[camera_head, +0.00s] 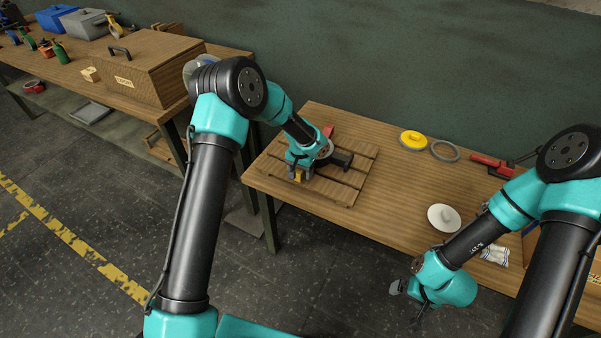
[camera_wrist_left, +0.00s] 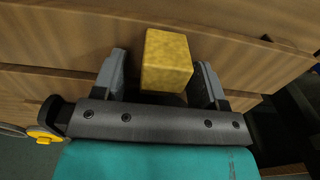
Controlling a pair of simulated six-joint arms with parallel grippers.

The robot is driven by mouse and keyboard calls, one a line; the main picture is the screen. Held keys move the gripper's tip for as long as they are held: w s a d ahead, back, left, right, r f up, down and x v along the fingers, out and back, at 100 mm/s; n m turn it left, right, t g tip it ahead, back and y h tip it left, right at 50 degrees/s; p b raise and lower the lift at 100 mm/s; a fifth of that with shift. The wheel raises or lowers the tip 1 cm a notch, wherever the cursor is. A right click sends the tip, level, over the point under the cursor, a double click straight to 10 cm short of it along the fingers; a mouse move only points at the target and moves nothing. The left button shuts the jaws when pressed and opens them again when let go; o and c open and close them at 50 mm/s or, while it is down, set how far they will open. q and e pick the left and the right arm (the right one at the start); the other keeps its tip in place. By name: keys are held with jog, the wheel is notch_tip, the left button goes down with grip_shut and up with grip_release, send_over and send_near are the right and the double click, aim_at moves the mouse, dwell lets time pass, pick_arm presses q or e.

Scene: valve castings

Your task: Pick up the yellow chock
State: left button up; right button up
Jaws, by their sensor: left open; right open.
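The yellow chock (camera_wrist_left: 167,62) is a small block on the wooden slats, seen large in the left wrist view. It also shows in the head view (camera_head: 298,176), partly hidden by my left gripper. My left gripper (camera_wrist_left: 163,80) is open, with one finger on each side of the chock and a visible gap at each side. In the head view my left gripper (camera_head: 300,176) is low over the slatted board (camera_head: 349,190). My right gripper (camera_head: 405,301) is open and empty, out in front of the table's edge, far from the chock.
A red block (camera_head: 328,131) lies on the slatted board behind my left gripper. A yellow disc (camera_head: 413,140), a grey ring (camera_head: 445,151) and a white round part (camera_head: 443,217) lie to the right. A wooden box (camera_head: 145,68) stands on the left bench.

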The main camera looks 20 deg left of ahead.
dwell(0.5)
pick_arm(q)
jog(key=c, duration=1)
jog(key=shift+r, duration=0.45)
notch_tip(320, 180, up, 3)
jog(key=shift+f, duration=0.1)
jog(key=s+d, duration=0.1)
jog(key=s, duration=0.4)
jog(key=s+d, duration=0.2)
jog(key=s, duration=0.3)
jog(key=s+d+r, duration=0.1)
jog(key=s, duration=0.4)
jog(key=shift+s+d+r, duration=0.1)
jog(key=shift+s+d, duration=0.1)
jog(key=shift+s, duration=0.05)
